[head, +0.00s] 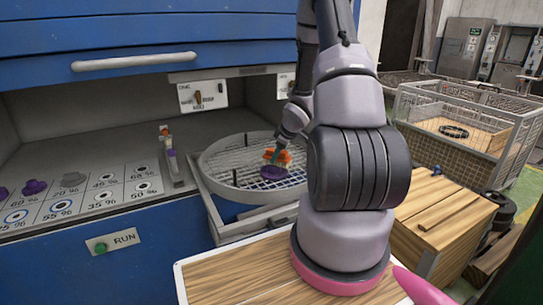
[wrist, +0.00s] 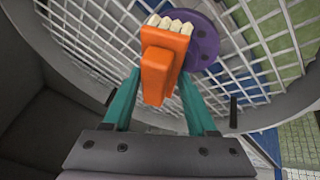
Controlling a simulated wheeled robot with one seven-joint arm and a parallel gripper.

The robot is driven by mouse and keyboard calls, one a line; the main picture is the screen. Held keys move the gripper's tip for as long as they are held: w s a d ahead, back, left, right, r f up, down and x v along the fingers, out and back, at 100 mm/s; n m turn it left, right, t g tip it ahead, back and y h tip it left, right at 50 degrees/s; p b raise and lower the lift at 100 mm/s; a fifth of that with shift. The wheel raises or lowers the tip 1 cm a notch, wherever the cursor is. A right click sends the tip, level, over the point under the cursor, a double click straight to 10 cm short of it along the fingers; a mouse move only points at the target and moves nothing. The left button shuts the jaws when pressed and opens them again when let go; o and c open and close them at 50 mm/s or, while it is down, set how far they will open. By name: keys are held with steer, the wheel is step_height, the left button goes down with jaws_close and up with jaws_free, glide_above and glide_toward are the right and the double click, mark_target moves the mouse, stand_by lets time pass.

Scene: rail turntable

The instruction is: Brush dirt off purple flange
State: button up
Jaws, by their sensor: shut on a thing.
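The purple flange (head: 274,173) lies on the white mesh of the round turntable basket (head: 214,187). In the wrist view the flange (wrist: 204,42) is a purple disc, partly hidden by the brush. My gripper (wrist: 160,82) has teal fingers and is shut on an orange brush (wrist: 162,65) with cream bristles (wrist: 170,24). In the head view my gripper (head: 283,157) and the brush (head: 270,156) are just above the flange. The bristles overlap the flange's edge in the wrist view; I cannot tell whether they touch it. No dirt can be made out on the flange.
A grey panel with percentage marks (head: 85,198) holds purple and grey parts at the left. A wire-mesh crate (head: 470,130) and wooden boxes (head: 440,215) stand right.

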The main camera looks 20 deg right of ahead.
steer(key=shift+d, duration=0.25)
glide_above(267, 174)
steer(key=shift+w+d, duration=0.3)
steer(key=shift+d, duration=2.3)
steer(key=shift+r, duration=0.2)
steer(key=shift+r, duration=3.9)
steer(key=shift+w+a, duration=0.1)
